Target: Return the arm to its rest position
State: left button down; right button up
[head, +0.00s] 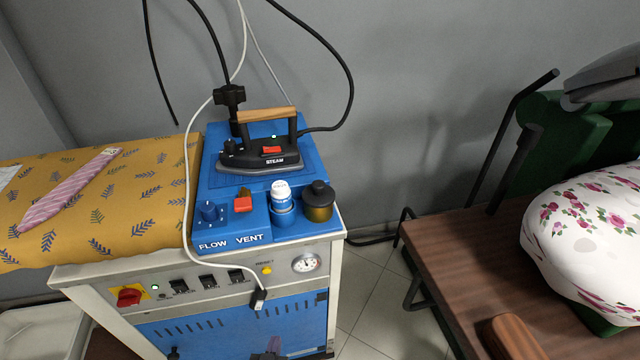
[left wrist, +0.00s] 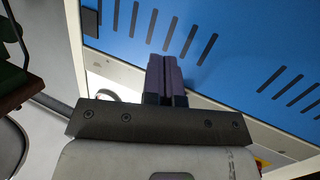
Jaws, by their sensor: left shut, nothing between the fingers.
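My left gripper (head: 272,346) shows only as a small dark tip at the bottom edge of the head view, in front of the blue slotted panel of the ironing station. In the left wrist view its two purple-grey fingers (left wrist: 165,75) are pressed together with nothing between them. They point at the blue panel (left wrist: 230,50); I cannot tell how far off it is. Most of my left arm is out of the head view. My right gripper is not in view.
The steam station (head: 250,240) carries a black iron (head: 262,155), a white-capped bottle (head: 282,198) and a dark-capped one (head: 319,202). A pale cable (head: 187,190) hangs down its front. A patterned ironing board (head: 130,200) lies left, a brown table (head: 480,260) right. Tiled floor between is clear.

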pick_arm(q)
jog(key=s+a+r+m+g+p, duration=0.1)
jog(key=s+a+r+g+p, duration=0.25)
jog(key=s+r+p, duration=0.5)
jog(key=s+a+r+g+y+p, duration=0.1)
jog(key=s+a+r+g+p, duration=0.35)
jog(key=s+r, duration=0.65)
jog(key=s+a+r+m+g+p, duration=0.15)
jog(key=s+r+g+p, duration=0.25)
jog(key=s+r+p, duration=0.6)
notch_tip(320, 180, up, 38)
jog(key=p, duration=3.6)
jog(key=shift+w+a+f+n, duration=0.2)
jog(key=shift+w+n, duration=0.15)
jog(key=shift+w, duration=0.05)
